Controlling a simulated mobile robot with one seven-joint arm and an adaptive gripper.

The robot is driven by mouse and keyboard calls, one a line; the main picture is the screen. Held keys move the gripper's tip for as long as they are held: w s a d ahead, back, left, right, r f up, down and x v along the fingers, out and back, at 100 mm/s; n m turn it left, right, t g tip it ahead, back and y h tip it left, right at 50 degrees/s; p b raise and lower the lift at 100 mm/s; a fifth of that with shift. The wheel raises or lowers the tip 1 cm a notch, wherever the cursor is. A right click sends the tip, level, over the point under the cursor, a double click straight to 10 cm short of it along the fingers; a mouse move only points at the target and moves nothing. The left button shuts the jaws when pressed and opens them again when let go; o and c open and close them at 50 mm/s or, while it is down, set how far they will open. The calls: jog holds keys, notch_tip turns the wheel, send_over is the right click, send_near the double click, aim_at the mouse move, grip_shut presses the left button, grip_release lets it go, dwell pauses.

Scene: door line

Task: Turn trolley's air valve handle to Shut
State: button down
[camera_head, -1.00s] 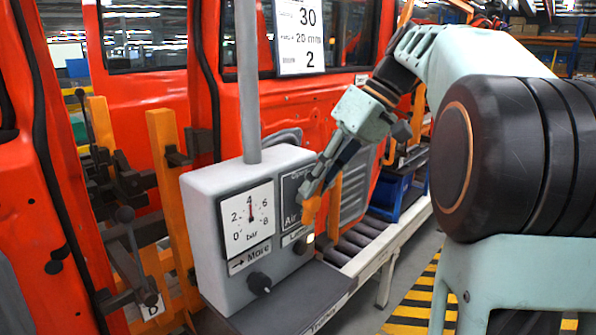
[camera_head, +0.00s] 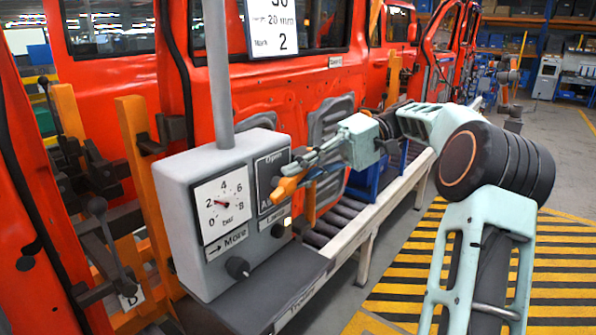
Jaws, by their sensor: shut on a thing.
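The trolley's grey control box (camera_head: 180,205) stands on a dark top at the left. On its right part is a dark plate (camera_head: 266,168) marked "Open" at the top; its lower lettering is partly covered. The orange air valve handle (camera_head: 287,187) sticks out in front of this plate, lying at a slant, and is partly hidden by my fingers. My gripper (camera_head: 294,170) comes in from the right with its fingers shut on the handle. The pressure gauge (camera_head: 225,205) beside the plate has its red needle pointing left, near 2.
A black knob (camera_head: 238,268) and a small lit lamp (camera_head: 287,221) are on the box front. A grey post (camera_head: 217,80) rises from the box. A roller conveyor (camera_head: 345,205) runs behind my gripper.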

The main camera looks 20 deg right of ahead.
jog(key=shift+d+f+m+g+y, duration=0.1)
jog(key=shift+f+m+g+y, duration=0.2)
jog(key=shift+y, duration=0.5)
jog(key=shift+f+m+g+y, duration=0.2)
jog(key=shift+f+y, duration=0.05)
jog(key=shift+y, duration=0.55)
jog(key=c, duration=1.8)
grip_release()
jog(key=shift+c, duration=0.2)
jog(key=shift+w, duration=0.1)
jog(key=v, duration=0.7)
jog(key=shift+d, duration=0.25)
jog(key=shift+f, duration=0.1)
